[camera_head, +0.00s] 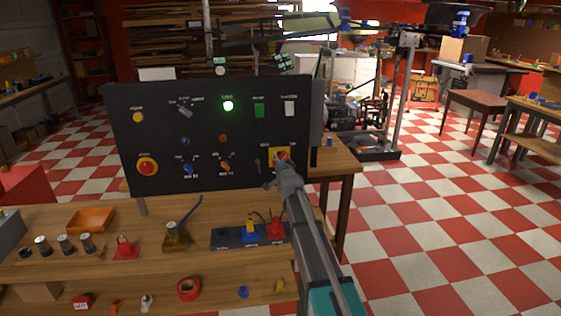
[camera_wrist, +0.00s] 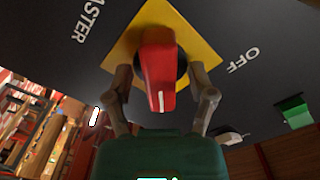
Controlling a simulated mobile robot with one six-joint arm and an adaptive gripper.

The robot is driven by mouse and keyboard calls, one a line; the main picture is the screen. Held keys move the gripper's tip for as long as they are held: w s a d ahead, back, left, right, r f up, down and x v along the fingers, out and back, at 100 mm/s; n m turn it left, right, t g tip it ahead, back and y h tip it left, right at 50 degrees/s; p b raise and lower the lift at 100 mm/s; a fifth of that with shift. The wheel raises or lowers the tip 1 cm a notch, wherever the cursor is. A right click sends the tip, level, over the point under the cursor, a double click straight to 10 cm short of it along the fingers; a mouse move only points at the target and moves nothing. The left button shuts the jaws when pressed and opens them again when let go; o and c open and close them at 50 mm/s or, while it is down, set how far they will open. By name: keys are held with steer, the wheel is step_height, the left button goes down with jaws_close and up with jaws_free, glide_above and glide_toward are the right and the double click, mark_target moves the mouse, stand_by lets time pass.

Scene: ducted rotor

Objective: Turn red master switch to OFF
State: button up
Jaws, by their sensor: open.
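The red master switch (camera_wrist: 159,70) is a red handle with a white line on a yellow square plate (camera_wrist: 195,42), mounted on the black panel. In the wrist view the words MASTER and OFF show on the panel on either side of the plate. My gripper (camera_wrist: 163,82) is open, with one finger on each side of the red handle; I cannot tell whether either finger touches it. In the head view the switch (camera_head: 282,154) is at the panel's lower right, partly hidden by my gripper (camera_head: 279,170).
The wooden bench (camera_head: 155,272) below holds an orange tray (camera_head: 90,220), a red tape roll (camera_head: 189,289) and plugs. Checkered floor lies open to the right.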

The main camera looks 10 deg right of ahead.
jaws_close()
stand_by(0.3)
steer(key=shift+n, duration=0.5)
steer(key=n, duration=0.3)
steer(key=shift+n, duration=0.3)
steer(key=n, duration=0.4)
steer(key=shift+n, duration=0.3)
steer(key=n, duration=0.8)
steer(key=shift+n, duration=0.4)
